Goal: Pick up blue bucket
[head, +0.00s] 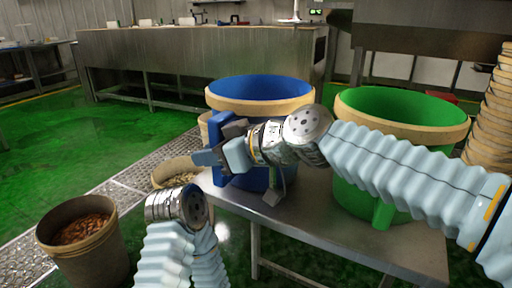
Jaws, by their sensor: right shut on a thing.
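The blue bucket (260,88) stands upright on the metal table, with a tan rim and a dark blue inside. My right arm comes in from the right across its front. My right gripper (222,156) is at the bucket's front left side, shut on a blue part of it. The arm and gripper hide much of the bucket's front. My left arm shows at the bottom, left of the table, with its wrist below the bucket. Its gripper fingers do not show.
A green bucket (400,105) stands on the same metal table (330,225), right of the blue one. Stacked tan tubs (491,110) rise at the far right. A tub of brown pieces (83,240) stands on the floor at left. A long steel counter (200,55) runs behind.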

